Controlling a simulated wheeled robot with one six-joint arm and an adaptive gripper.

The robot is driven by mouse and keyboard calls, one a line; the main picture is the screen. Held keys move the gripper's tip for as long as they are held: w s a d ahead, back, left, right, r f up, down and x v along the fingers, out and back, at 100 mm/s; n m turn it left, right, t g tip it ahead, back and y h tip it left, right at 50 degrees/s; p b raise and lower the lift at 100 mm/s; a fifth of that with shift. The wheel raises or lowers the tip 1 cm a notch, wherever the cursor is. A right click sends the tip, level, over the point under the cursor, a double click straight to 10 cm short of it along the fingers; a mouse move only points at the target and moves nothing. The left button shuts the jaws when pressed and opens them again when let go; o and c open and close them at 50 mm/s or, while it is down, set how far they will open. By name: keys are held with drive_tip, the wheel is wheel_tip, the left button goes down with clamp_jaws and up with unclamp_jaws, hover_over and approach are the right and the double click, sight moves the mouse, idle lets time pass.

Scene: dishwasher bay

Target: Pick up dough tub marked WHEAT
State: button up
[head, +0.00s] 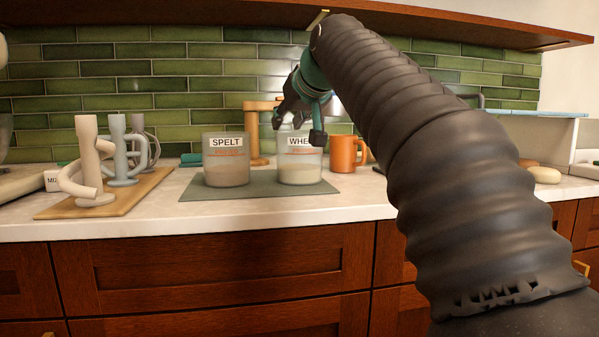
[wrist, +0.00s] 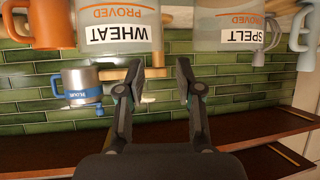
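The dough tub marked WHEAT (head: 300,172) stands upright on a grey-green mat (head: 222,192), a clear tub with pale dough low inside. Part of its label is hidden behind my gripper in the head view. In the wrist view, which is upside down, the WHEAT tub (wrist: 120,30) is at the top, left of centre. A similar tub marked SPELT (head: 227,165) stands to its left in the head view; it also shows at top right in the wrist view (wrist: 228,35). My gripper (head: 298,128) is open and empty, by the upper part of the WHEAT tub. Its fingers (wrist: 161,72) are apart.
An orange mug (head: 345,154) stands close right of the WHEAT tub. A wooden stand (head: 256,135) is behind the tubs. A board (head: 120,200) with several mug-like pieces is at left. A metal FLOUR cup (wrist: 80,82) shows in the wrist view. A shelf (head: 200,13) hangs above.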

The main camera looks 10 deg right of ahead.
drive_tip(key=shift+x, duration=3.3)
drive_tip(key=shift+c, duration=0.3)
clamp_jaws()
drive_tip(key=shift+r, duration=0.1)
